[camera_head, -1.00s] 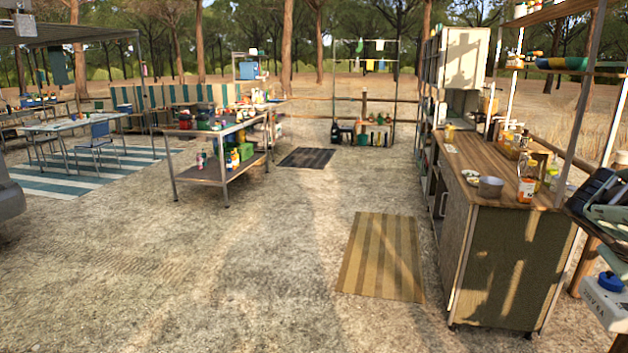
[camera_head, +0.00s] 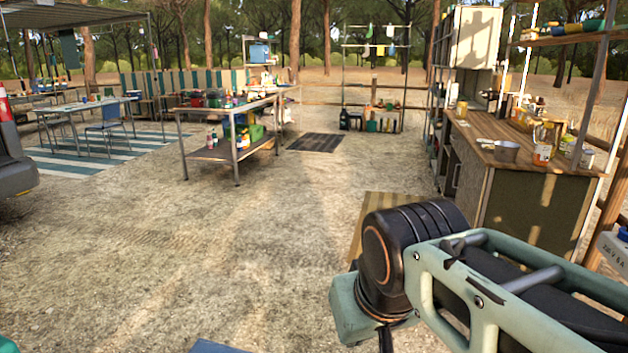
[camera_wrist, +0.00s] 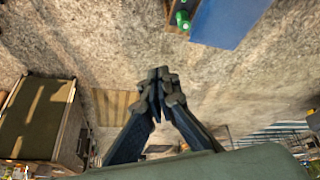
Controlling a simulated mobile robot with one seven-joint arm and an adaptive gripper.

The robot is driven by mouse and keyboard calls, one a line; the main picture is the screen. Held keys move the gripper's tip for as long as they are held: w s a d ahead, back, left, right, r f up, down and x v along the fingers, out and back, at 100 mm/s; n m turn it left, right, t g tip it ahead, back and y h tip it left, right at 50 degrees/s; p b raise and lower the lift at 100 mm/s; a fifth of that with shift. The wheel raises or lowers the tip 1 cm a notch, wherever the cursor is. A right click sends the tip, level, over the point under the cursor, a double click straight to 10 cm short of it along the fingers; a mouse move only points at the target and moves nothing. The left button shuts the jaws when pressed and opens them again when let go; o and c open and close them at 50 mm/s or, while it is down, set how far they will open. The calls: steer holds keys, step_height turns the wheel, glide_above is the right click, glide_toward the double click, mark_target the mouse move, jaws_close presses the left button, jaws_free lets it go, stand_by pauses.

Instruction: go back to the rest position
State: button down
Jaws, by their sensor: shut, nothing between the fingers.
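My gripper (camera_wrist: 158,92) shows in the middle of the wrist view, its two dark fingers meeting at the tips, with nothing held. Behind the tips is bare sandy ground. In the head view my arm reaches in from the lower right, in front of the counter and the striped mat; my gripper's fingers cannot be made out there.
A wooden-topped counter (camera_head: 535,208) with jars and a bowl stands at the right. A striped mat (camera_head: 362,222) lies partly hidden behind my arm. A metal worktable (camera_head: 208,150) stands left of centre. A blue surface (camera_wrist: 228,18) is at the wrist view's top. Open ground lies between.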

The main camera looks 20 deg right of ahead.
steer(key=s+a+n+y+p, duration=0.1)
steer(key=s+a+p, duration=0.1)
steer(key=a, duration=0.5)
step_height(320, 180, up, 30)
steer(key=p, duration=2.9)
steer(key=shift+w+d+p, duration=0.2)
steer(key=shift+d+p, duration=0.15)
steer(key=shift+p, duration=0.05)
steer(key=shift+f, duration=0.1)
